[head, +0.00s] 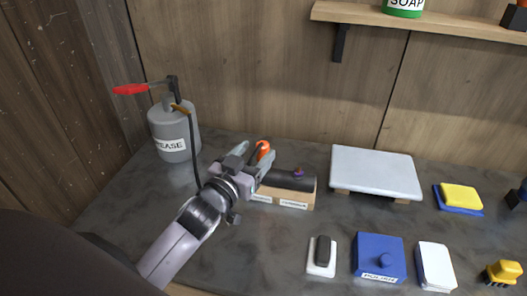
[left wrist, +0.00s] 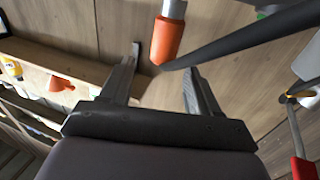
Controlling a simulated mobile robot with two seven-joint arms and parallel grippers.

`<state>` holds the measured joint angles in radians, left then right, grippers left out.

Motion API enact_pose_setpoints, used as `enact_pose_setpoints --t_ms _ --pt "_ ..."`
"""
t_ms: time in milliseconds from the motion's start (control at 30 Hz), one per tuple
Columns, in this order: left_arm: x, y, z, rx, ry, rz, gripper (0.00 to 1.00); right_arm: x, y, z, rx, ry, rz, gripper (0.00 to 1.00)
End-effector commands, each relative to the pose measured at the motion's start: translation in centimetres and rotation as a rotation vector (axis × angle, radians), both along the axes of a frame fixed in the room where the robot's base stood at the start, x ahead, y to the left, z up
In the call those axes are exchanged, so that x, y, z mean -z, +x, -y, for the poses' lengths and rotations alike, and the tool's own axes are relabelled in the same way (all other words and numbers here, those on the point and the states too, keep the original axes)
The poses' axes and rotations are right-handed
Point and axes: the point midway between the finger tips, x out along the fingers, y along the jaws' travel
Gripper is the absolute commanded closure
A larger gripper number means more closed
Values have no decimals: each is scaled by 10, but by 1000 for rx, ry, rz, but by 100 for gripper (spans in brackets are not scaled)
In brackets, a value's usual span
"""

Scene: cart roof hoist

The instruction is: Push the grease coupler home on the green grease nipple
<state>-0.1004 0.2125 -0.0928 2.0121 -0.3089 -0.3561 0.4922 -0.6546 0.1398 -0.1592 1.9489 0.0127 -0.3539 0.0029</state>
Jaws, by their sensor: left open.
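The orange grease coupler (head: 263,150) shows just beyond my left gripper in the head view. In the left wrist view the coupler (left wrist: 166,40) has a grey end and lies beyond the gap between the fingers. My left gripper (head: 254,164) is open, its fingers (left wrist: 162,76) apart with nothing between them. A dark cylinder (head: 288,181) lies on a labelled wooden block (head: 294,203), with a small purple fitting (head: 298,173) on top. I cannot make out the green nipple; the gripper covers the cylinder's left end. My right gripper is not in view.
A grey grease canister (head: 174,133) with a red lever (head: 130,89) and a black hose (head: 194,150) stands at the left. A pale raised plate (head: 375,171) is to the right. A blue box (head: 379,258) and small items line the front right. A shelf (head: 430,22) hangs above.

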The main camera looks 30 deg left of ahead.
Motion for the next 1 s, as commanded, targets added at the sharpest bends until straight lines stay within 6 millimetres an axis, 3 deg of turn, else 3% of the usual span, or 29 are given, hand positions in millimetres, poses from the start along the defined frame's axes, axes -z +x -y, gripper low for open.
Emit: enact_pose_setpoints --t_ms 300,667,833,1000 --pt "1 38 -2 2 0 1 38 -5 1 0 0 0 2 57" --pt "2 45 -2 2 0 -1 38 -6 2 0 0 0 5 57" --pt "2 45 -2 2 0 -1 91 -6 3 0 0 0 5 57" --pt "1 45 -1 2 0 0 100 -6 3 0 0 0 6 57"
